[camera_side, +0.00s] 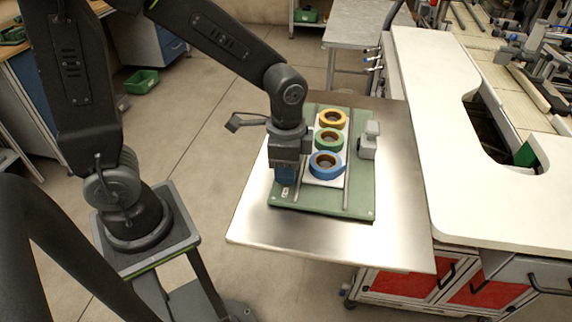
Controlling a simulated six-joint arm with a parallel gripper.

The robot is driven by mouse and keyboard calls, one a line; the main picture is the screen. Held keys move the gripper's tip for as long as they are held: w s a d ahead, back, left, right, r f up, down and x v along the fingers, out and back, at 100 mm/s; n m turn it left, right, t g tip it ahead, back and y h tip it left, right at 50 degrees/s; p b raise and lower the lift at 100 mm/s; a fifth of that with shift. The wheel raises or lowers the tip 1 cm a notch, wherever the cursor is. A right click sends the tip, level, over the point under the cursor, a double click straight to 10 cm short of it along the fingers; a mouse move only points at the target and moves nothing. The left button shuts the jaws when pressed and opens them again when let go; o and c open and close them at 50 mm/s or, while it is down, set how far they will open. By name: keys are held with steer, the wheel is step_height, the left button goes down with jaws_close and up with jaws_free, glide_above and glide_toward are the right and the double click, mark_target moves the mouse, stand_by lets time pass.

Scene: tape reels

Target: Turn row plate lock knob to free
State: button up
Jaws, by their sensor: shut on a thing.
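A green board (360,206) lies on the metal table and carries a white row plate (312,179) between two rails. Three tape reels stand in a row on the plate: yellow (333,113), green (329,135) and blue (326,158). My gripper (286,181) points down at the board's left side, beside the blue reel. It is shut on the lock knob, which its dark and blue body hides from this view. The knob's angle cannot be told. A small pale label (285,191) shows on the board just below the gripper.
A grey block-like fixture (369,141) stands on the board's right side, near the reels. The metal table (300,241) is bare in front. A white worktop (430,130) lies to the right, with red drawers (405,282) below.

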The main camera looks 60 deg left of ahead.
steer(key=n, duration=0.6)
stand_by(0.6)
steer(key=o, duration=0.9)
steer(key=shift+r, duration=0.15)
step_height(320, 180, up, 14)
steer(key=shift+f, duration=0.2)
